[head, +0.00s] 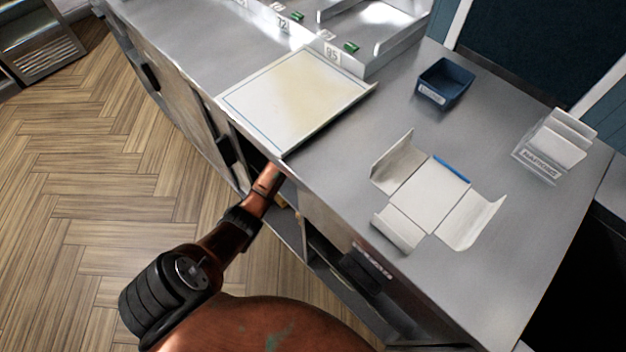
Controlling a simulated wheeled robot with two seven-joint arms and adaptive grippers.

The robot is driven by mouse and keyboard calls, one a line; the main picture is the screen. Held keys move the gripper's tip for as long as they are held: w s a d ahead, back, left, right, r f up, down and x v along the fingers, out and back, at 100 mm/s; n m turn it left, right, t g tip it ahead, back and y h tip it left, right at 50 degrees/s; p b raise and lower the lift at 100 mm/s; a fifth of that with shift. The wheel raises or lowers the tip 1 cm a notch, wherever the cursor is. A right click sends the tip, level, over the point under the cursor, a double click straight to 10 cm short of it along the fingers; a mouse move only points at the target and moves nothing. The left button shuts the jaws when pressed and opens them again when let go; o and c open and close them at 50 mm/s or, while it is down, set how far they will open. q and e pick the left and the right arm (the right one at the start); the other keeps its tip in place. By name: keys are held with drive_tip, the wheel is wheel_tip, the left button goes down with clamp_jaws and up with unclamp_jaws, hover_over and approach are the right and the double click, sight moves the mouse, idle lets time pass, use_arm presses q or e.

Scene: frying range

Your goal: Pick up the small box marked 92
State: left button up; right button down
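I cannot make out a small box marked 92 in the head view. A small open dark blue box (445,83) stands on the steel counter (400,110), with a label too small to read. One of my copper-coloured arms rises from the bottom edge towards the open space under the counter. Its far end passes out of sight beneath the counter edge, so its gripper is hidden. My other gripper does not show either.
A flat white board (297,97) overhangs the counter's front edge. An unfolded white carton (430,193) lies to its right. A clear holder with white cards (556,144) stands at the far right. Steel bays at the back carry number tags (331,54). Wooden floor lies left.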

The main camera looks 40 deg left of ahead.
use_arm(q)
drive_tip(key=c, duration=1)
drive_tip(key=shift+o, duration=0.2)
